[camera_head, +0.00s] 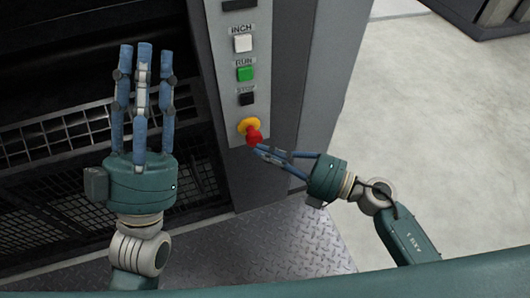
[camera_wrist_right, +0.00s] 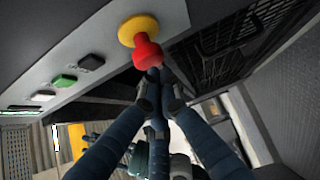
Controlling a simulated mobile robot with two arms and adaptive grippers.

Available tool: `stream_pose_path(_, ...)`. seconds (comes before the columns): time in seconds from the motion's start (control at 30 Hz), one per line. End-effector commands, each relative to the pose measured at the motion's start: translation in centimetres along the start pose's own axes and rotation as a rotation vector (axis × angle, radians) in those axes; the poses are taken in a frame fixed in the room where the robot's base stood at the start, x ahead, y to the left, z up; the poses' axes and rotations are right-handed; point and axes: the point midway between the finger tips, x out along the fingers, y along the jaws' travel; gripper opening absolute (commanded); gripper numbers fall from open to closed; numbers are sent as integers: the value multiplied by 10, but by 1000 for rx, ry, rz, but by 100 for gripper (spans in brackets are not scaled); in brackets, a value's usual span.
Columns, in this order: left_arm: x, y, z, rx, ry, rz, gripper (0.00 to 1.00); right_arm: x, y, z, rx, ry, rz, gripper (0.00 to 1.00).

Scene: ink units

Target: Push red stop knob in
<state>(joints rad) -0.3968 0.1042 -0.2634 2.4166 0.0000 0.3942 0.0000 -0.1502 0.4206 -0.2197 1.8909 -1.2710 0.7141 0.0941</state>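The red stop knob (camera_head: 254,136) sits on a yellow round base (camera_head: 246,125) at the lower end of the grey control panel. In the right wrist view the red knob (camera_wrist_right: 147,54) stands out from its yellow base (camera_wrist_right: 138,29). My right gripper (camera_head: 264,150) has its blue fingers drawn together, with the tips right at the knob's outer end. In the right wrist view these fingertips (camera_wrist_right: 153,76) meet just below the knob; I cannot tell whether they touch it. My left gripper (camera_head: 145,52) is open and empty, its fingers spread upward, left of the panel.
Above the knob are a black STOP button (camera_head: 247,99), a green RUN button (camera_head: 245,74) and a white INCH button (camera_head: 243,43). A dark machine opening with a metal grille (camera_head: 60,135) lies left. Bare floor (camera_head: 430,120) is free at right.

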Motion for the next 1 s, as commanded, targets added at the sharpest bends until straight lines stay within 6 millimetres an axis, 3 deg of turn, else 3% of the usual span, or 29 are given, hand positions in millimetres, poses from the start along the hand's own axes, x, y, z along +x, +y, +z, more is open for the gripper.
stream_pose_path(0.4, 1, 0, 0, 0, -2, 0, 34, 2, 1, 2, 0, 1, 0, 0)
stream_pose_path(0.7, -3, -5, 47, 10, -214, -9, 34, 14, 1, 14, -1, 1, -1, 0)
stream_pose_path(1.0, -4, -6, 51, 11, -229, -9, 34, 15, 0, 15, -1, 0, -1, 0)
